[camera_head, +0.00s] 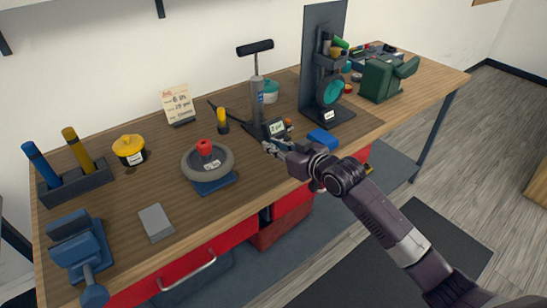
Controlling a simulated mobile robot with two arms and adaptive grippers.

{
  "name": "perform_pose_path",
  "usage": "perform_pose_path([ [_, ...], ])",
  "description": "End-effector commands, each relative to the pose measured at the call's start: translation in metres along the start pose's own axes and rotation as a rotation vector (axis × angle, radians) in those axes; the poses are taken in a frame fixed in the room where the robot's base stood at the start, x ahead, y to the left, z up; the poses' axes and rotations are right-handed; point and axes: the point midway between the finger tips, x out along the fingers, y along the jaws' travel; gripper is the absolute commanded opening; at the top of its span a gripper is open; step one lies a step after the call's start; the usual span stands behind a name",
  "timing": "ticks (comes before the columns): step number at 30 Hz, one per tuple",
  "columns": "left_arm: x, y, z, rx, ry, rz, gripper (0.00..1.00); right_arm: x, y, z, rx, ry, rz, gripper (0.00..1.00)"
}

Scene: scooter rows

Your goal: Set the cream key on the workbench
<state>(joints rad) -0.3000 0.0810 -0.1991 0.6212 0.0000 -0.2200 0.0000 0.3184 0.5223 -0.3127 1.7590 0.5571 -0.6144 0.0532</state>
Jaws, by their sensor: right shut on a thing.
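The wooden workbench (113,209) runs from the front left to the back right. My right gripper (272,149) reaches in from the lower right over the bench's front middle part. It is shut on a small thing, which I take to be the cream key. That thing is mostly hidden by the fingers and too small to make out clearly. I cannot tell whether it touches the bench top. No other cream key shows on the bench. My left gripper is out of view.
Near my right gripper are a blue block (323,138), a floor pump (258,95) and a wheel (207,165) on a blue base. A blue vise (78,243) and a grey block (156,222) stand at left. Bare wood lies between the grey block and wheel.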

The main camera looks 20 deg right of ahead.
Motion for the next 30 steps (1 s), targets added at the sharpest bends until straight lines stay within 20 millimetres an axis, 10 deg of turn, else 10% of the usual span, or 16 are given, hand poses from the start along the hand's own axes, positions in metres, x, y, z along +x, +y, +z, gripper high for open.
perform_pose_path([
  [21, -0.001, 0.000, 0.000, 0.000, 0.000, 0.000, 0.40, 0.014, 0.000, 0.046, 0.000, 0.000, 0.000, 0.00],
  [26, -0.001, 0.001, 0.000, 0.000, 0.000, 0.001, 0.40, 0.014, 0.000, 0.045, 0.000, 0.000, 0.000, 0.28],
  [30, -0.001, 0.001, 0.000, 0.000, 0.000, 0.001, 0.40, 0.014, 0.000, 0.045, 0.000, 0.000, 0.000, 0.29],
])
